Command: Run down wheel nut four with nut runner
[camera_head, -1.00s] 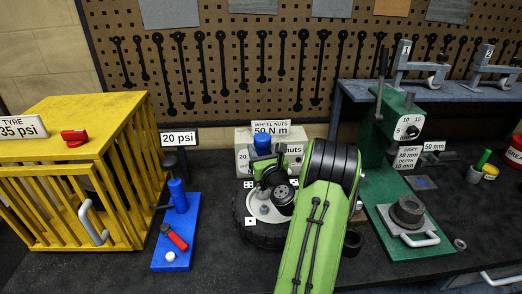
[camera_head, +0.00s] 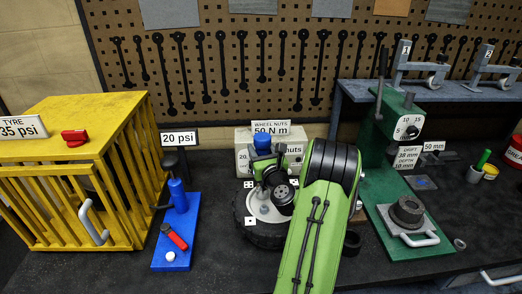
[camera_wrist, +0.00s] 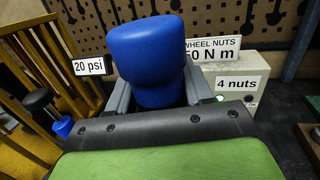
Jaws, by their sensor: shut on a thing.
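My gripper (camera_head: 264,163) is over the wheel (camera_head: 262,235), which lies flat with a black tyre and a grey hub. In the wrist view, my gripper's grey fingers (camera_wrist: 158,98) stand on both sides of the nut runner (camera_wrist: 145,55), a thick blue cylinder, and are shut on it. The nut runner's blue top also shows in the head view (camera_head: 266,141), above the fingers. Its lower end and the wheel nut under it are hidden by my wrist and arm. White tags with black pips (camera_head: 250,221) mark places around the wheel; I cannot make out number four.
A box marked "4 nuts" (camera_wrist: 238,90) with a "WHEEL NUTS 50 N m" sign (camera_wrist: 213,50) stands behind the wheel, a green light on it. A yellow cage (camera_head: 75,170) and blue pump (camera_head: 178,235) are left. A green press (camera_head: 405,205) stands right.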

